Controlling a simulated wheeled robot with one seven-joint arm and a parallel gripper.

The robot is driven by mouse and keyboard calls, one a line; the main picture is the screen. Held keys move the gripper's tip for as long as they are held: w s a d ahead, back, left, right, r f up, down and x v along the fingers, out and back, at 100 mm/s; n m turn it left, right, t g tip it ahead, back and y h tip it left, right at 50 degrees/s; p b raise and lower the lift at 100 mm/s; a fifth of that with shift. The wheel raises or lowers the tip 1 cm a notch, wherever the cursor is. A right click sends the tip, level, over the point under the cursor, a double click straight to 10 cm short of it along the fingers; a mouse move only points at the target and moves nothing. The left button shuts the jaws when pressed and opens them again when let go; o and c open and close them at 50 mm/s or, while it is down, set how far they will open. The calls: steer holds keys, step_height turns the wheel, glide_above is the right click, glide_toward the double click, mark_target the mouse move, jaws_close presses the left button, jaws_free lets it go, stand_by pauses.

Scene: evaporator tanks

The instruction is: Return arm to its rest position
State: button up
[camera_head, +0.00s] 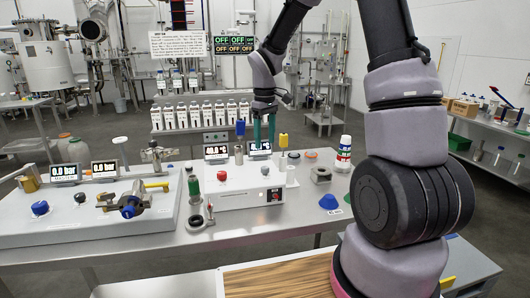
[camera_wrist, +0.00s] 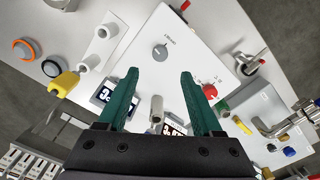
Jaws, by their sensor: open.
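My arm rises at the right of the head view and bends over to the left, with its end hanging down over the back of the bench. My gripper (camera_head: 264,132) has two green fingers pointing down, close to the small displays behind the white control box (camera_head: 240,190). In the wrist view my gripper (camera_wrist: 157,80) shows its green fingers spread apart with nothing held between them. The white box lies below the fingertips there, with a grey knob (camera_wrist: 160,53) and a red knob (camera_wrist: 209,91) on it.
A yellow-topped valve (camera_head: 283,141) and a blue-topped one (camera_head: 240,128) stand close to the gripper. A panel with valves (camera_head: 90,215) fills the left. Bottles (camera_head: 200,114) stand on a rack behind.

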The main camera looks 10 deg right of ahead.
steer(key=shift+r, duration=0.75)
steer(key=s+d+r+m+t, duration=0.2)
steer(key=s+r+m, duration=0.1)
steer(key=s+r, duration=0.3)
steer(key=s+d+r+m+t+y, duration=0.1)
steer(key=s+d+r+m+t, duration=0.1)
steer(key=s+r+m, duration=0.2)
steer(key=s+d+r+m+t+y, duration=0.1)
steer(key=s+d+r+m+t, duration=0.1)
steer(key=s+r, duration=0.7)
steer(key=s+m+t, duration=0.1)
steer(key=s+m, duration=0.1)
steer(key=s, duration=0.2)
steer(key=shift+d+r, duration=0.2)
steer(key=shift+r, duration=0.05)
stand_by(4.7)
